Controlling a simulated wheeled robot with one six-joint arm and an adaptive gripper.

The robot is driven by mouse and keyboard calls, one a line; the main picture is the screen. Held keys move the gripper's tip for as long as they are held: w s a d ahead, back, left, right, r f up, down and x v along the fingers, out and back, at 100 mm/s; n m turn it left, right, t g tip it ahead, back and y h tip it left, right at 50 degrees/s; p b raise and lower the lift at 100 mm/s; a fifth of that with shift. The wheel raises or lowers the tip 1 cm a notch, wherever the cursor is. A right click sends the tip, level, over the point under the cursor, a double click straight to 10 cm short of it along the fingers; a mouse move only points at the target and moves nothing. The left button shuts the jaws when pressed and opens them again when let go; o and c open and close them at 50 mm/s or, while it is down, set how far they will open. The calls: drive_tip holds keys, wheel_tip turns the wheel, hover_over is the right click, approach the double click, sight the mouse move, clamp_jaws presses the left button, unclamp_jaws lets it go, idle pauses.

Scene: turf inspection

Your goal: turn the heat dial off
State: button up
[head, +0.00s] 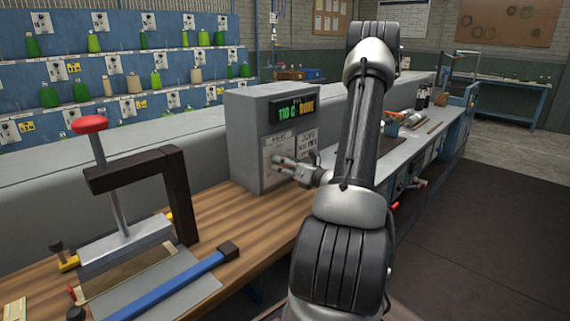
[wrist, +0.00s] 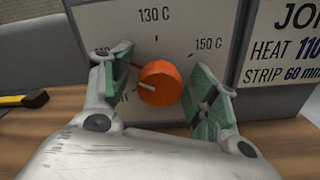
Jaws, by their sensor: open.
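The heat dial (wrist: 161,82) is an orange round knob on the pale front panel of a grey box. Its white mark points left, toward the side where OFF is printed low and a partly hidden 110 higher up. The labels 130 C and 150 C stand above and right. My gripper (wrist: 163,68) is open, with a green-padded finger on each side of the dial and a gap visible at both sides. In the head view my gripper (head: 286,165) is at the box's front and hides the dial. The box's display (head: 292,110) reads 110 C DONE.
The grey heater box (head: 250,140) stands on a wooden bench (head: 225,222). A press with a red knob (head: 90,124) and a blue-handled bar (head: 170,285) are at the left. A job card (wrist: 285,48) is right of the dial.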

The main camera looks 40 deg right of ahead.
drive_tip(key=shift+c, duration=0.4)
drive_tip(key=c, duration=0.9)
drive_tip(key=shift+c, duration=0.2)
drive_tip(key=shift+n, duration=0.3)
drive_tip(key=n, duration=1.1)
drive_tip(key=shift+n, duration=0.3)
drive_tip(key=o, duration=1)
